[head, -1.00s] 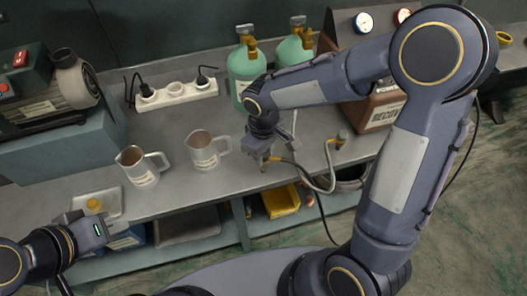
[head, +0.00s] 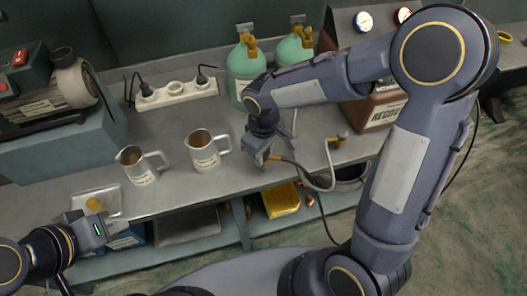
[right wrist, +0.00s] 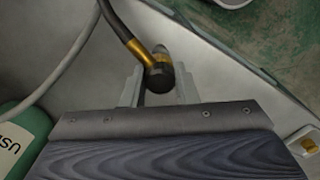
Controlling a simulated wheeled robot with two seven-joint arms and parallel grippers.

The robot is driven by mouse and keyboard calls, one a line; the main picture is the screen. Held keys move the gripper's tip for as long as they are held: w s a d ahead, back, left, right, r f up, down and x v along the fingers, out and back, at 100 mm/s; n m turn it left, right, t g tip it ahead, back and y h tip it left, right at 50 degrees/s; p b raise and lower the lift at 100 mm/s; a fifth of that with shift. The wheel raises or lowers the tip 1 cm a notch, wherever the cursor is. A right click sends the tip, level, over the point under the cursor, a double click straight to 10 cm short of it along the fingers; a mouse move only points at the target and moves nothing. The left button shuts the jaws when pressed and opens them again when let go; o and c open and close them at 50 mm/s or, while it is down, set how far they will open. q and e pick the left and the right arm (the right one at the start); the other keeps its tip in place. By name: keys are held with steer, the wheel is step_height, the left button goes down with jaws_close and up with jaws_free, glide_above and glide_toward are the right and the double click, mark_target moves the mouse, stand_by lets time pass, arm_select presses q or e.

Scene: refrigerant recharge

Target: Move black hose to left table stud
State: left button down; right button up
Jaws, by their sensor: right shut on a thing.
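The black hose (head: 311,190) hangs over the front edge of the bench, and its end with a brass collar lies at my right gripper. In the right wrist view the hose (right wrist: 117,22) ends in a brass collar and a black tip between the fingers. My right gripper (head: 262,160) is shut on this hose end, low near the bench's front edge.
Two measuring jugs (head: 139,167) stand left of my right gripper. Green cylinders (head: 246,72) and a power strip (head: 175,94) are behind. A grey hose (head: 331,166) loops on the right to a brass fitting (head: 339,140). A yellow bin (head: 281,200) sits below the bench.

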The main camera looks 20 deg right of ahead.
steer(key=shift+f+b, duration=0.8)
steer(key=shift+f, duration=0.1)
stand_by(0.9)
steer(key=o, duration=1)
steer(key=shift+r, duration=0.1)
step_height(320, 180, up, 7)
steer(key=shift+d+r, duration=0.1)
steer(key=shift+r, duration=0.3)
steer(key=s+d+r+m+t+y, duration=0.1)
steer(key=s+d+m+t, duration=0.1)
steer(key=s, duration=0.3)
steer(key=s+d+r+m+t+y, duration=0.1)
steer(key=s+d+r+m, duration=0.1)
steer(key=s+d+m, duration=0.2)
steer(key=s+d+r+m+t+y, duration=0.1)
steer(key=s+d+m+t, duration=0.1)
steer(key=s, duration=0.5)
steer(key=shift+s+d+r+m+t+y, duration=0.1)
steer(key=shift+d+r+m+t+y, duration=0.2)
steer(key=shift+d+m+y, duration=0.15)
